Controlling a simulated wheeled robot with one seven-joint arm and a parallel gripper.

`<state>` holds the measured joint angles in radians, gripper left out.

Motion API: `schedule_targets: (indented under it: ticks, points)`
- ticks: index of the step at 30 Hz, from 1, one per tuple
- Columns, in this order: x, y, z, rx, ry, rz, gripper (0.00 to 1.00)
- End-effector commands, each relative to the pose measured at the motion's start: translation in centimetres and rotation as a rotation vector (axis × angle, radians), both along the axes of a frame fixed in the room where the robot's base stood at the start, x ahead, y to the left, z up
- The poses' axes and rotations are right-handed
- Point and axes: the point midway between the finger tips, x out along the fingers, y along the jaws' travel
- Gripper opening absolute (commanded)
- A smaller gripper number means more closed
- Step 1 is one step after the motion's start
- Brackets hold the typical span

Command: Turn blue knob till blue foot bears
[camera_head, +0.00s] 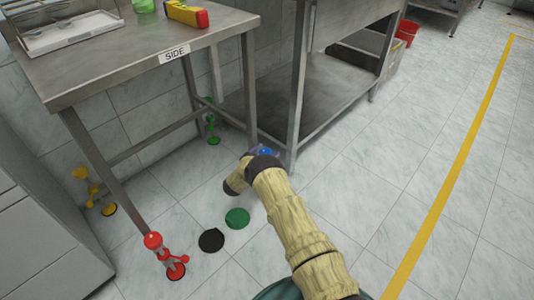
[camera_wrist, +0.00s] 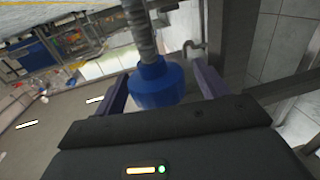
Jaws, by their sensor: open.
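The blue knob (camera_wrist: 157,85) is in the middle of the wrist view, on a grey ribbed rod. My gripper (camera_wrist: 160,88) is open, with one dark finger on each side of the knob. Gaps show beside the knob, so the fingers look apart from it. In the head view my arm reaches toward the front right leg of the steel table (camera_head: 135,52), marked SIDE, and hides my gripper. A small blue patch shows by my wrist; I cannot tell if it is the knob. The blue foot and its contact with the floor are hidden.
The red (camera_head: 153,241), yellow (camera_head: 82,174) and green (camera_head: 208,100) knobs are at the other legs. A black disc (camera_head: 211,240) and a green disc (camera_head: 237,218) lie on the floor. A shelved steel bench (camera_head: 325,88) stands close right. Floor on the right is clear.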

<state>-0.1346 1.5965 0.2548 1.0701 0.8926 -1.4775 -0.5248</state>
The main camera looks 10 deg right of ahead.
Motion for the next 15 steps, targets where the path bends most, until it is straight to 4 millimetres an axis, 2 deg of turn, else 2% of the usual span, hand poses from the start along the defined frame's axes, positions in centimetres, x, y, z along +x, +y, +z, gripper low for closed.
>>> schedule_targets:
  ticks: [8, 15]
  points:
    - [-0.7, 0.7, 0.1, -0.001, 0.004, 0.000, 0.73]
    - [-3.5, 3.7, 0.3, 0.000, 0.004, 0.002, 0.73]
